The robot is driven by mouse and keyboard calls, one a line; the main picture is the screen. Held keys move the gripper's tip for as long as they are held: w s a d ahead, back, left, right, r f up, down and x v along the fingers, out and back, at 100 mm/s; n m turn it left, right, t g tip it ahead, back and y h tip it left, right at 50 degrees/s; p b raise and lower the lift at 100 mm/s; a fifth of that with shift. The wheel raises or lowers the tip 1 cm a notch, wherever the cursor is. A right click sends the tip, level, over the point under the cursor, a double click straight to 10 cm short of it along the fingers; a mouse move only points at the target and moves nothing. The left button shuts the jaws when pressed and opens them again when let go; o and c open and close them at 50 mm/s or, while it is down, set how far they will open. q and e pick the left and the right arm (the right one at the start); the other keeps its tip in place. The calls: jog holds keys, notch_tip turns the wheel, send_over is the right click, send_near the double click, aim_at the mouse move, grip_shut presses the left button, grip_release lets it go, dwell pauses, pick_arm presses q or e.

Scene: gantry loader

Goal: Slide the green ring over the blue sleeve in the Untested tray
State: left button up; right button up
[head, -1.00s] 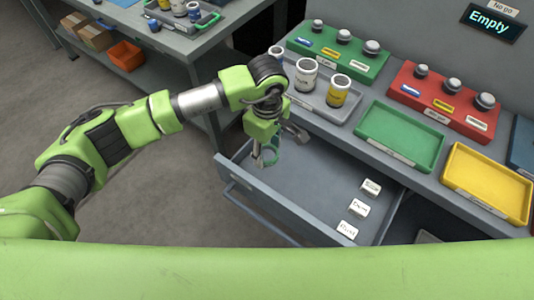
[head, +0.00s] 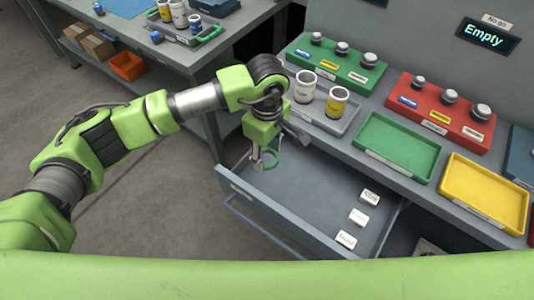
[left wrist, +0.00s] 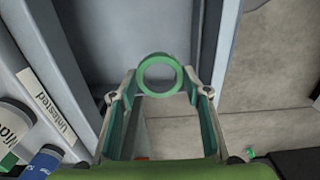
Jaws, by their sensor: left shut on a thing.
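My left gripper (head: 265,161) is shut on the green ring (head: 277,160) and holds it above the open grey drawer. In the left wrist view, the green ring (left wrist: 142,76) shows as a full circle at the fingertips (left wrist: 160,94), with nothing through it. The grey Untested tray (head: 318,117) lies on the bench beyond the gripper, with a white sleeve (head: 305,87) and a yellow sleeve (head: 337,101) upright in it. A blue cylinder (left wrist: 45,160), seemingly the blue sleeve, shows at the lower left of the left wrist view. My arm hides that spot in the head view.
The open drawer (head: 310,185) holds several white labelled blocks. A green gauge board (head: 355,75), a red gauge board (head: 435,110), an empty green tray (head: 397,145) and an empty yellow tray (head: 485,195) occupy the bench. Another bench (head: 205,55) stands behind on the left.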

pick_arm(q)
jog(key=shift+r+p, duration=0.4)
jog(key=shift+r, duration=0.9)
jog(key=shift+a, duration=0.1)
